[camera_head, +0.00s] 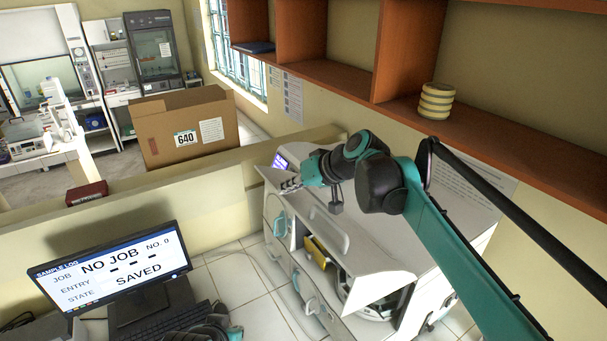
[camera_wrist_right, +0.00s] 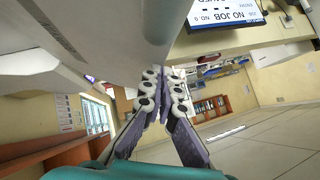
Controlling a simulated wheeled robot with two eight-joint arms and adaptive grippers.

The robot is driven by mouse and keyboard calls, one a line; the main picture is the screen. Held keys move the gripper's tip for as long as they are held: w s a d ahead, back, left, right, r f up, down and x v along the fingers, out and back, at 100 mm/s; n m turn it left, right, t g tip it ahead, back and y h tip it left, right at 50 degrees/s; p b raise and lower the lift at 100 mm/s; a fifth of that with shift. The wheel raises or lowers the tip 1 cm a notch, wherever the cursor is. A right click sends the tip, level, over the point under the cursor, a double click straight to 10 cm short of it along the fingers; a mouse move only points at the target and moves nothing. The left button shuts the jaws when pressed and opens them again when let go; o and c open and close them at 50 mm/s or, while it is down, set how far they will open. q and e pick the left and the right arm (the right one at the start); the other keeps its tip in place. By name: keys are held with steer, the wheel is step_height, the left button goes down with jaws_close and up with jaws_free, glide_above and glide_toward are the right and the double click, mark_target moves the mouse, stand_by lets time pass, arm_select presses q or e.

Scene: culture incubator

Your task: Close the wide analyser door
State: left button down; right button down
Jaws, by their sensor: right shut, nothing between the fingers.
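The white analyser (camera_head: 455,225) stands right of centre in the head view. Its wide door (camera_head: 375,262) is a broad white panel with a looped handle, standing raised and sloping over the front opening. Part of the interior shows below it. My right gripper (camera_head: 284,186) is at the panel's far left end, fingers together and empty. In the right wrist view the closed fingertips (camera_wrist_right: 164,76) lie close beside the edge of a large pale panel (camera_wrist_right: 95,45); I cannot tell whether they touch. Dark and teal parts at the head view's bottom seem to be my left arm; its fingers are not visible.
A yellow object (camera_head: 318,252) sits in the analyser's front. Smaller front doors with handles (camera_head: 281,224) are beside it. A low wall (camera_head: 200,190) runs behind, with a cardboard box (camera_head: 188,125) beyond. A monitor (camera_head: 115,268) stands at lower left. An orange-brown shelf (camera_head: 500,128) overhangs the right.

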steer(key=s+a+f+n+t+h+b, duration=0.25)
steer(key=f+b, duration=0.45)
steer(key=f, duration=0.5)
steer(key=s+a+f+n+t+h+b, duration=0.2)
steer(key=a+f+h+b, duration=0.2)
steer(key=f+b, duration=0.65)
steer(key=w+d+f+n+t+h+b, duration=0.1)
steer(key=w+d+f+t+b, duration=0.1)
steer(key=d+f+b, duration=0.2)
steer(key=w+d+f+n+t+h+b, duration=0.2)
steer(key=f+b, duration=0.5)
steer(key=f, duration=0.4)
steer(key=w+d+f+n+t+h+b, duration=0.1)
steer(key=w+d+f+n+t+b, duration=0.1)
steer(key=w+d+f+b, duration=0.2)
step_height(320, 180, down, 4)
steer(key=shift+w+d+r+b, duration=0.2)
steer(key=shift+d+r+b, duration=0.05)
steer(key=shift+d+b, duration=0.9)
steer(key=shift+t+h, duration=0.25)
steer(key=shift+h, duration=0.1)
steer(key=shift+a, duration=0.15)
